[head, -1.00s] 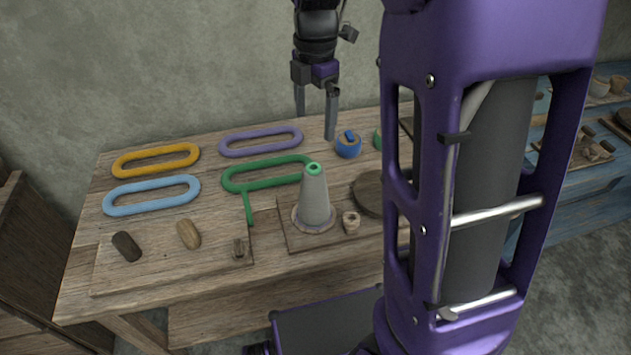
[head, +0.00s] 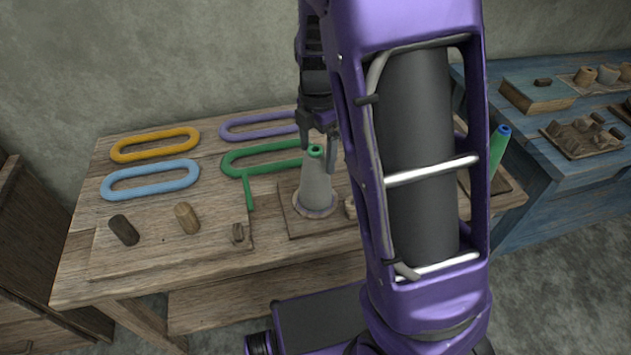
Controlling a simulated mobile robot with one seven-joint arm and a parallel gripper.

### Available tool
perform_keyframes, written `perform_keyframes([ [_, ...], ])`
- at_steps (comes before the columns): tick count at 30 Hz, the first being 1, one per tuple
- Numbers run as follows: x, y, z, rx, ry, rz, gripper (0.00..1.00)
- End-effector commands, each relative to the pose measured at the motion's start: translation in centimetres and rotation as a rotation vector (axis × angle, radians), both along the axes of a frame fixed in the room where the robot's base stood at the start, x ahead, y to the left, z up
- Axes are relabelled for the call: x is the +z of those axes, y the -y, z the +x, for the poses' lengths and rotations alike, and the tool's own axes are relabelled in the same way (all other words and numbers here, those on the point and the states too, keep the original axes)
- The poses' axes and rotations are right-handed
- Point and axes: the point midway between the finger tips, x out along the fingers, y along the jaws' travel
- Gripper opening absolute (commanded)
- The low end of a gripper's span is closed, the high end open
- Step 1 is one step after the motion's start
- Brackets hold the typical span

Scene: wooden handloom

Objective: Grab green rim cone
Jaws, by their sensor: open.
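The green rim cone (head: 316,186) is a grey tapered cone with a green ring at its top. It stands upright on a small wooden board on the table. My gripper (head: 319,155) points down at the cone's top, its two fingers apart. One finger shows to the right of the green rim and the other at its upper left. I cannot tell whether the fingers are level with the rim or behind it, or whether they touch it.
Yellow (head: 155,145), blue (head: 150,180), purple (head: 258,126) and green (head: 262,158) loops lie on the wooden table (head: 205,270). A green cone with a blue top (head: 497,150) stands at right. My arm hides the table's right middle. A blue table (head: 560,170) stands beyond.

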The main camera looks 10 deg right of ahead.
Motion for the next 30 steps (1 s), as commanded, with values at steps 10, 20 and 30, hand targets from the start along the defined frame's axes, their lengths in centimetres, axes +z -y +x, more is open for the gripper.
perform_keyframes([
  [10,-3.9,-0.3,0.1,0.001,-0.001,0.000,1.00],
  [20,-3.9,-0.3,0.1,0.000,0.000,0.000,0.75],
  [30,-3.8,-0.3,0.1,0.000,0.000,0.001,0.14],
])
